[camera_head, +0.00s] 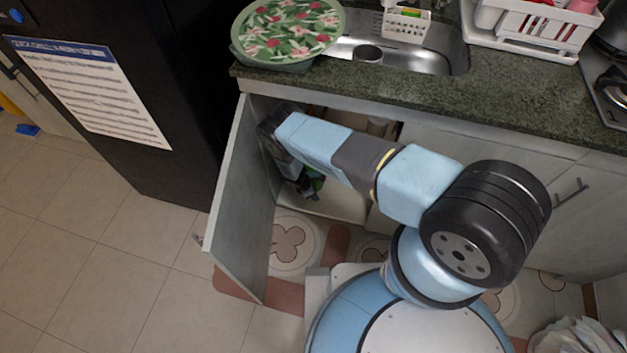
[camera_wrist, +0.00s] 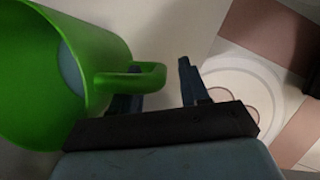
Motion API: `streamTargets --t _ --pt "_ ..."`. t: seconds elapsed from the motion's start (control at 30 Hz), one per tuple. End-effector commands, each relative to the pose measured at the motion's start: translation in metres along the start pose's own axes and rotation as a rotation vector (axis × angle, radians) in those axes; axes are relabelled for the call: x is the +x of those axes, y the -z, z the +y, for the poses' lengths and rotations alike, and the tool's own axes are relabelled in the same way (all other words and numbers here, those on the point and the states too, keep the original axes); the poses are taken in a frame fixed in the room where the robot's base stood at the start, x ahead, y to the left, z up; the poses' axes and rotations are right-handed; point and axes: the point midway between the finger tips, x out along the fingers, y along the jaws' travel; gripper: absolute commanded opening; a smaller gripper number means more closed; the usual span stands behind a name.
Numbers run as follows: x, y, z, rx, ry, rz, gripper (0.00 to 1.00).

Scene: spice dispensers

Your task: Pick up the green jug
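The green jug (camera_wrist: 35,75) fills the left of the wrist view, its round opening partly in view and its handle (camera_wrist: 135,78) pointing right. My gripper (camera_wrist: 158,82) is open beside it. The left finger is at the handle and partly hidden by it; I cannot tell whether they touch. The right finger stands apart on the right with empty space between. In the head view my gripper (camera_head: 308,185) is low inside the open cabinet, and a small bit of green shows there; the jug is otherwise hidden by my arm and the cabinet.
The open cabinet door (camera_head: 243,200) stands close on the left of my arm. The granite counter (camera_head: 520,95) overhangs above, with a sink (camera_head: 440,60), a floral tray (camera_head: 290,28) and a white dish rack (camera_head: 530,35). A patterned mat (camera_head: 290,243) lies on the floor.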

Motion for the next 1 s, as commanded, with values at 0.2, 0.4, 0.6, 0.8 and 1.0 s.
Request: streamTargets --t 0.2,0.4,0.6,0.8,1.0 --pt "0.0 -0.0001 0.0 0.0 0.0 0.0 0.23" --pt "0.0 -0.0003 0.0 0.0 0.0 0.0 0.04" --pt "0.0 -0.0005 0.0 0.001 0.0 0.0 0.0" --pt "0.0001 -0.0007 0.0001 0.001 0.0 0.0 0.0" --pt "-0.0002 -0.001 0.0007 0.002 0.0 0.0 0.0"
